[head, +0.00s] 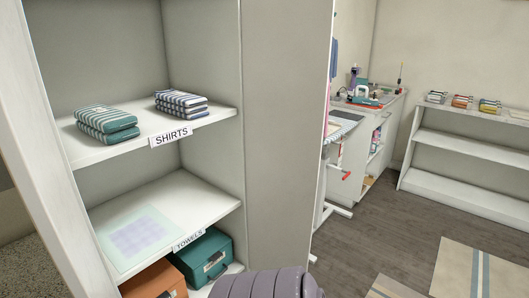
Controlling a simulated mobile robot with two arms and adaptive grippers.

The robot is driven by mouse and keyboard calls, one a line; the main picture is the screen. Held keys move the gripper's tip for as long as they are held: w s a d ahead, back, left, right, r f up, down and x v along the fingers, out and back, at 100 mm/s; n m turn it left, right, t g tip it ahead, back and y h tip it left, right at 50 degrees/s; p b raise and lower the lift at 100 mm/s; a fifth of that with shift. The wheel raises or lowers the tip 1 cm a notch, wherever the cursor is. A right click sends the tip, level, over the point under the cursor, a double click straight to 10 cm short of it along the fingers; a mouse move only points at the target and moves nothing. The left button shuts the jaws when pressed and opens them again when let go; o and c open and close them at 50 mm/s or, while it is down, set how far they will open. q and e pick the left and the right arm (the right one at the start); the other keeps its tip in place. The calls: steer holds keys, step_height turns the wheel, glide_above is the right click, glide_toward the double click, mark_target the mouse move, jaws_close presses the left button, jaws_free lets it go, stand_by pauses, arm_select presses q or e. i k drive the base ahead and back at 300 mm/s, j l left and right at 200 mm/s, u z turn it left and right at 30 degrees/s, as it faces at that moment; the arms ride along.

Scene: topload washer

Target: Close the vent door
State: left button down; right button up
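I cannot make out a vent door in the head view. Neither of my grippers shows in this view, so I cannot see where they are relative to any door.
A white shelf unit (243,60) stands close at left, with folded shirts (107,124) and boxes (203,256). Its tall side panel (286,130) blocks the middle. Beyond it are a cluttered counter (377,105), a low shelf (470,150) and open wooden floor (395,215) with striped mats (475,270).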

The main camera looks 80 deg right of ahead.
mark_target(286, 45)
steer(key=k+l, duration=0.15)
steer(key=l, duration=0.35)
steer(key=k+l, duration=0.1)
steer(key=l, duration=0.4)
steer(key=k+l, duration=0.15)
steer(key=l, duration=0.35)
steer(key=k+l, duration=0.1)
steer(key=l, duration=0.4)
steer(key=k+l+z, duration=0.1)
steer(key=l, duration=0.4)
steer(key=k+l, duration=0.15)
steer(key=l, duration=0.35)
steer(key=k+l, duration=0.1)
steer(key=l, duration=0.4)
steer(key=k+l, duration=0.15)
steer(key=l, duration=0.35)
